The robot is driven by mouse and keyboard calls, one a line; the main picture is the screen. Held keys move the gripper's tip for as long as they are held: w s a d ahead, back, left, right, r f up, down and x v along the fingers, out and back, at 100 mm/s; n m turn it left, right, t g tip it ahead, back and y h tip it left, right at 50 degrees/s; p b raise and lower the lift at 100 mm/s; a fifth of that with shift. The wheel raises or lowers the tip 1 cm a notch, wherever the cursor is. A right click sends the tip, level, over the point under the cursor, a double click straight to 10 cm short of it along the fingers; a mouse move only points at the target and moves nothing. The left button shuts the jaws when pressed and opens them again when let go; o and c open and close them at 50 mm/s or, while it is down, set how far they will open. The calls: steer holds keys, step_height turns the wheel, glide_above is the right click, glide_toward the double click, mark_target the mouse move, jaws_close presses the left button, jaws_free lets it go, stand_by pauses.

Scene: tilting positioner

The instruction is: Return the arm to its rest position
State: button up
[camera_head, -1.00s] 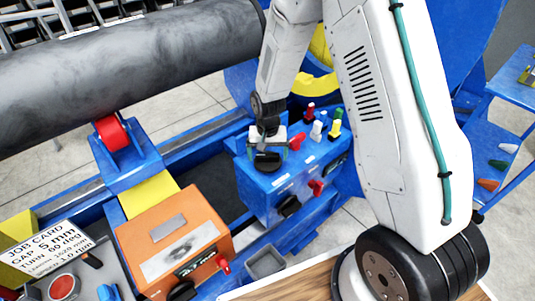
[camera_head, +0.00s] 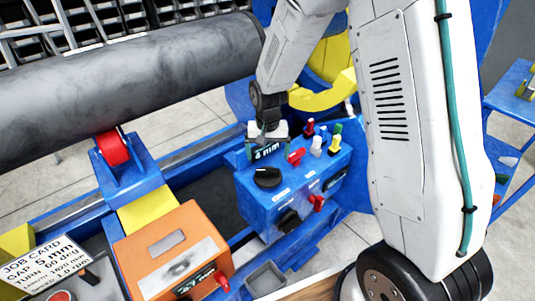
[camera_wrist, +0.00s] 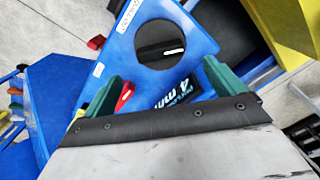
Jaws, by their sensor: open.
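My white arm (camera_head: 410,120) reaches down from the top right over the blue control box (camera_head: 262,212). My gripper (camera_head: 267,138) is at the box's back edge, near a small dark display reading about "4 mm" (camera_head: 268,151). Its jaws are open and empty. In the wrist view the two green fingertips of my gripper (camera_wrist: 163,88) stand apart, with the display (camera_wrist: 172,95) between them. A black round knob (camera_head: 267,177) sits uncovered on the box top in front of the gripper; it also shows in the wrist view (camera_wrist: 160,45).
Red, white, green and yellow knobs (camera_head: 318,140) stand on the box beside the gripper. A large grey cylinder (camera_head: 120,85) lies on a red roller (camera_head: 113,148) at left. An orange box (camera_head: 170,255) and a job card (camera_head: 40,265) are in front. A blue side table (camera_head: 515,105) stands at right.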

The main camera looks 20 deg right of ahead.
steer(key=shift+s, duration=0.1)
steer(key=s+d+r+n, duration=0.1)
steer(key=s+r+n, duration=0.1)
steer(key=s+r, duration=1.1)
steer(key=s+d+r+n+t, duration=0.1)
steer(key=s+d+r+n, duration=0.1)
steer(key=s+r, duration=1.1)
steer(key=shift+s, duration=2)
